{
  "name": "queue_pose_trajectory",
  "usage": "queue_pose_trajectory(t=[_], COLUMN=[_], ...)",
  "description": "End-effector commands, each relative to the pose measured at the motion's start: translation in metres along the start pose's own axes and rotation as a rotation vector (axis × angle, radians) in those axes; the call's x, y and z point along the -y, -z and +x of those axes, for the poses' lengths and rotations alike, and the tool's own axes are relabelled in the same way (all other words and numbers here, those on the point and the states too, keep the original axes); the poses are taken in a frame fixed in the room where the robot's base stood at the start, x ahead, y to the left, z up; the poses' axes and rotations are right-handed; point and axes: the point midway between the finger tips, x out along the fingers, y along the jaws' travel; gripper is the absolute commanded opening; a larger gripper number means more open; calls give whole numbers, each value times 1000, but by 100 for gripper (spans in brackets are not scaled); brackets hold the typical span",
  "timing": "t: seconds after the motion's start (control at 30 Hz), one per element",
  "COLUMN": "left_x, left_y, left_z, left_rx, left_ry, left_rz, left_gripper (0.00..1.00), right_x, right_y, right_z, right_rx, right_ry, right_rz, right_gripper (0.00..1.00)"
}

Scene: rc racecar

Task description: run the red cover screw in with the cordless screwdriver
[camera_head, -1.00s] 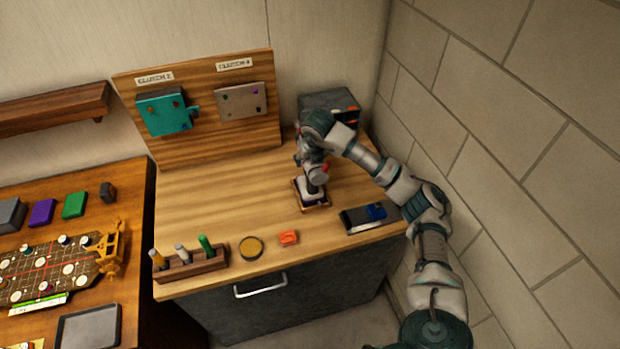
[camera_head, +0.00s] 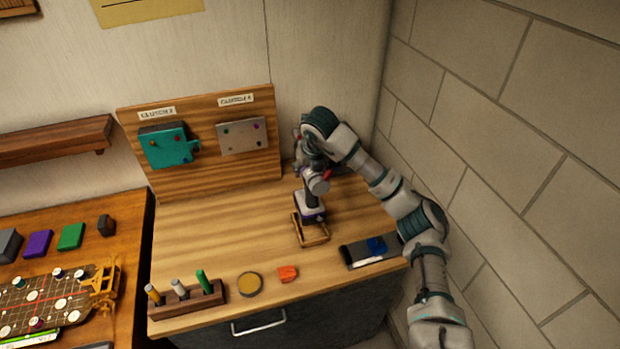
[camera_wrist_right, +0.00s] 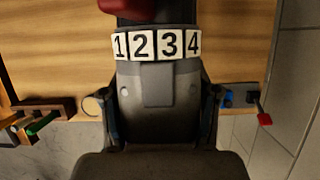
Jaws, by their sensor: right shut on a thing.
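The cordless screwdriver (camera_head: 310,203) is upright in my right gripper (camera_head: 316,172), its base just above a small wooden holder (camera_head: 312,235). In the right wrist view both fingers of the gripper (camera_wrist_right: 162,95) flank the grey screwdriver body (camera_wrist_right: 158,85), below a ring marked 1 2 3 4 (camera_wrist_right: 157,45). A teal cover (camera_head: 166,150) is on the upright wooden board, under a CLUTCH 2 label. Small screw heads show on it; one at its left looks reddish. A grey plate (camera_head: 243,137) with small coloured screws is beside it, under a label likely reading CLUTCH 4. My left gripper is out of view.
A wooden rack with handled tools (camera_head: 187,301), a round yellow-topped dish (camera_head: 249,284), an orange block (camera_head: 287,274) and a black tray with a blue item (camera_head: 372,249) line the bench front. A block wall closes the right side. The bench (camera_head: 225,225) below the board is clear.

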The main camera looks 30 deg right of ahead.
Motion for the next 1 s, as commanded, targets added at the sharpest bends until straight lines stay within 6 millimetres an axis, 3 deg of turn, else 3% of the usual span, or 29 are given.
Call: queue_pose_trajectory(t=[0.7, 1.0], left_x=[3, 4], left_y=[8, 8], left_z=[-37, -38], left_rx=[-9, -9], left_ry=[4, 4], left_rz=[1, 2], left_gripper=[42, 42], right_x=[0, 1], right_y=[-18, -19], right_z=[-44, -44], right_rx=[6, 5], right_ry=[-3, -3], right_rz=[2, 2], right_gripper=[0, 0])
